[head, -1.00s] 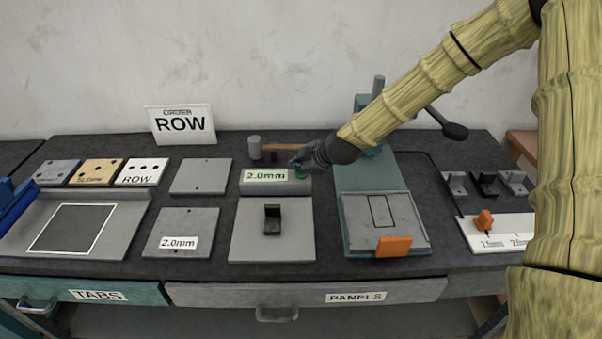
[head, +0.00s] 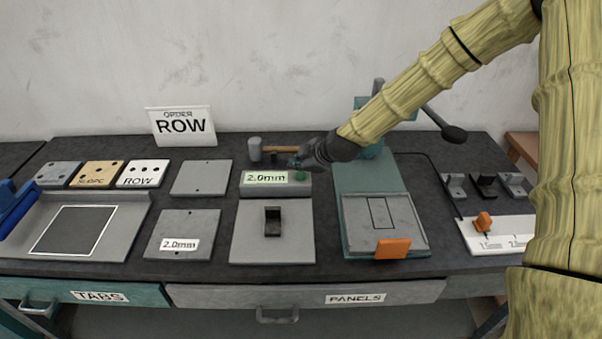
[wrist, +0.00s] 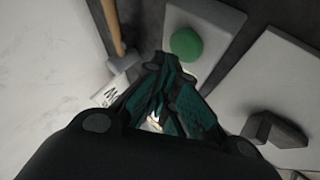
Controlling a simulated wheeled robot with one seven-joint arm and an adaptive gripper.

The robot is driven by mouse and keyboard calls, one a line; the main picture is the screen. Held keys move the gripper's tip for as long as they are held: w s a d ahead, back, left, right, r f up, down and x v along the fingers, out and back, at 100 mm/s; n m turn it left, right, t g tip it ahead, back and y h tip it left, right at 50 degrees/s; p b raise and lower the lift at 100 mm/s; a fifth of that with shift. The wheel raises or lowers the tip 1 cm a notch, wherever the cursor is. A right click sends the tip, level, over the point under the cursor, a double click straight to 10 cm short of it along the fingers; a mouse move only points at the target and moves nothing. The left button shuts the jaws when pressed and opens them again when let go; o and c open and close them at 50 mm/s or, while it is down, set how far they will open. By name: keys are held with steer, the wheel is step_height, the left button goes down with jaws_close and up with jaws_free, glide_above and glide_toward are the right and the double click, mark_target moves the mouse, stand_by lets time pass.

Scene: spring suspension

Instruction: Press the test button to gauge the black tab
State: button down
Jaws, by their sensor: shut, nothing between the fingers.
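The gauge has a grey base plate (head: 250,245) with the black tab (head: 272,221) standing on it. Behind the plate is a grey box whose display (head: 265,177) reads 2.0mm. The green test button (head: 301,175) is on the right of that box's top. It also shows in the wrist view (wrist: 186,43), and the black tab is at the right there (wrist: 275,130). My gripper (head: 296,162) is shut and empty, just behind and above the button, apart from it. In the wrist view my shut fingers (wrist: 165,70) point toward the button.
A hammer (head: 255,150) lies behind the display box. A teal press (head: 345,180) with an orange stop stands to the right, under my arm. Grey panels (head: 180,234) lie to the left, one labelled 2.0mm. Several loose tabs (head: 484,184) sit at the far right.

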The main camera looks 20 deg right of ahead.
mark_target(298, 176)
stand_by(0.3)
steer(key=shift+r+p, duration=1.45)
steer(key=shift+r, duration=1.1)
